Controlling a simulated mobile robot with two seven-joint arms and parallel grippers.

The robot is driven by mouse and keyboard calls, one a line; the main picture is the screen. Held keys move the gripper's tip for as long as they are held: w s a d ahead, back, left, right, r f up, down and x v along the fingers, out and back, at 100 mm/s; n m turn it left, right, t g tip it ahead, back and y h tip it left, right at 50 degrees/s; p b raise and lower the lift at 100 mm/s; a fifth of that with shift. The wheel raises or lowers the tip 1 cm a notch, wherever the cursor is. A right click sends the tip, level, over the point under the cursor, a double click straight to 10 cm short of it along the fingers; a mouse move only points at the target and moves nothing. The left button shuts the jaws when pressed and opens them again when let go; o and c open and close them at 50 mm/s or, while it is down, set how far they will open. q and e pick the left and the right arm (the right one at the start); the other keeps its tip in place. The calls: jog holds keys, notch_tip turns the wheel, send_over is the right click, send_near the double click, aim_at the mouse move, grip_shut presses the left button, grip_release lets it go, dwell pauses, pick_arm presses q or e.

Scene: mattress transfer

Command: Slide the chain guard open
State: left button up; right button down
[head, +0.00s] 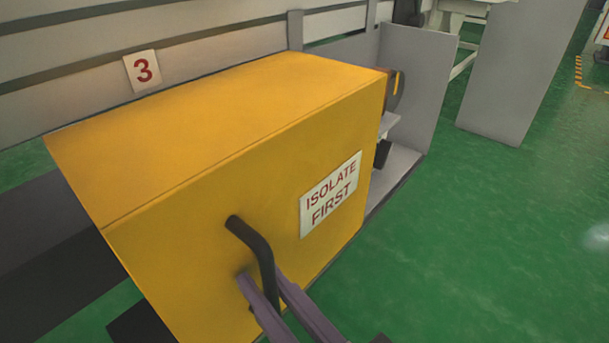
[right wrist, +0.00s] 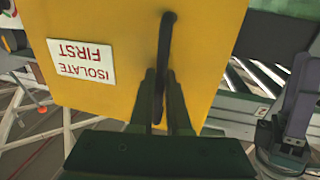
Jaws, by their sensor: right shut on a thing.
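The chain guard (head: 200,145) is a large yellow box with an "ISOLATE FIRST" label (head: 331,193) on its front face. A dark bent handle (head: 255,240) stands out from that face, left of the label. My right gripper (head: 262,285) is shut on the lower part of the handle. In the right wrist view, the guard (right wrist: 120,20) fills the upper middle and appears upside down. There the two fingers of my right gripper (right wrist: 160,95) close around the dark handle (right wrist: 165,45). My left gripper is not seen in the head view.
Right of the guard, a grey bracket (head: 415,90) and machine parts show. A grey upright panel (head: 510,70) stands farther right. Green floor (head: 470,230) lies clear at front right.

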jog(key=shift+s+a, duration=0.55)
jog(key=shift+s, duration=0.2)
jog(key=c, duration=1.2)
grip_release()
jog(key=shift+o, duration=0.2)
jog(key=shift+d, duration=0.1)
jog(key=p+v, duration=0.3)
jog(key=v, duration=0.7)
